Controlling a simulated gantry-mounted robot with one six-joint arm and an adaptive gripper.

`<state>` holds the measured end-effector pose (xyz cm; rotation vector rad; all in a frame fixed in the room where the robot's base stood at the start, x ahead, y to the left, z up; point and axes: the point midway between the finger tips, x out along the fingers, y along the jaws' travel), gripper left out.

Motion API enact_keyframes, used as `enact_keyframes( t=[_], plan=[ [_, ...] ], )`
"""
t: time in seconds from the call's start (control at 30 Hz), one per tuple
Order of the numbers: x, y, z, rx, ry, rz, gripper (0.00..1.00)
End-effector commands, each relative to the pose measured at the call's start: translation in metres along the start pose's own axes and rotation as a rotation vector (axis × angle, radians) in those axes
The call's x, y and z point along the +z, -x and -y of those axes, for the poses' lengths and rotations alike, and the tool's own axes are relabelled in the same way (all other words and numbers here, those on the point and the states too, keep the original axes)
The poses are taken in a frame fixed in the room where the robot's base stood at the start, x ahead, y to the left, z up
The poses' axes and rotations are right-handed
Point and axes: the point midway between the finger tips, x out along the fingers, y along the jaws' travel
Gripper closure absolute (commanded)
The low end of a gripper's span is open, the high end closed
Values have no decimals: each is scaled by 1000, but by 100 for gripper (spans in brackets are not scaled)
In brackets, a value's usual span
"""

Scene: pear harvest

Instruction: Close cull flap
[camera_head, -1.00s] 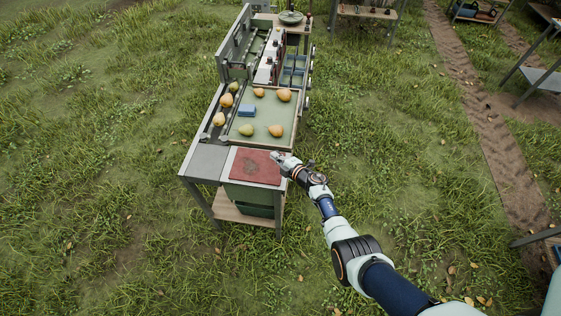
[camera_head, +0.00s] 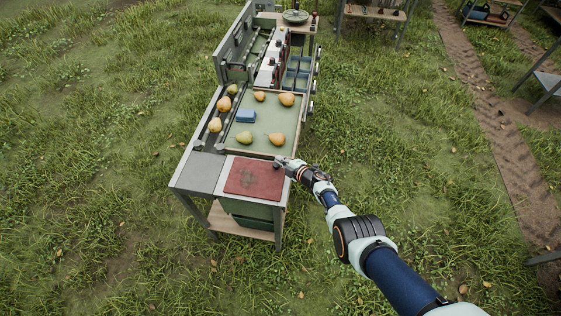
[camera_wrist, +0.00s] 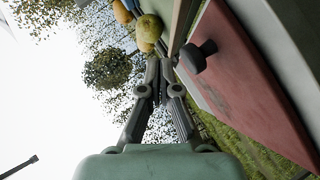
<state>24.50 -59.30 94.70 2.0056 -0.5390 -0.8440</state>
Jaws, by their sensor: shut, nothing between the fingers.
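The cull flap is a flat red panel (camera_head: 254,178) lying level at the near end of the bench, over a green bin (camera_head: 250,211). In the wrist view the red panel (camera_wrist: 250,85) runs down the right side, with a dark knob (camera_wrist: 197,56) near its edge. My gripper (camera_head: 279,161) is at the panel's far right corner. In the wrist view my gripper (camera_wrist: 162,65) is shut and empty, its fingertips just left of the knob. I cannot tell whether they touch it.
A green sorting tray (camera_head: 285,112) with several pears and a blue block (camera_head: 245,116) lies just beyond the panel. A grey plate (camera_head: 199,172) is to its left. Grass lies open around the bench.

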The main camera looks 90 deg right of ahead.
Motion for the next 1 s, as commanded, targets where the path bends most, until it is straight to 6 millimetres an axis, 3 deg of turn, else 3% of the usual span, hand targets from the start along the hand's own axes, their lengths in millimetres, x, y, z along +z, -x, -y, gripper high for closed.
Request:
enact_keyframes(
  t=[0.2, 0.8, 1.0],
  plan=[
    [6, -6, 9, 0, 0, 0, 100],
    [7, -6, 10, 0, 1, 0, 100],
    [-6, 2, -12, -1, 3, -4, 100]
  ],
)
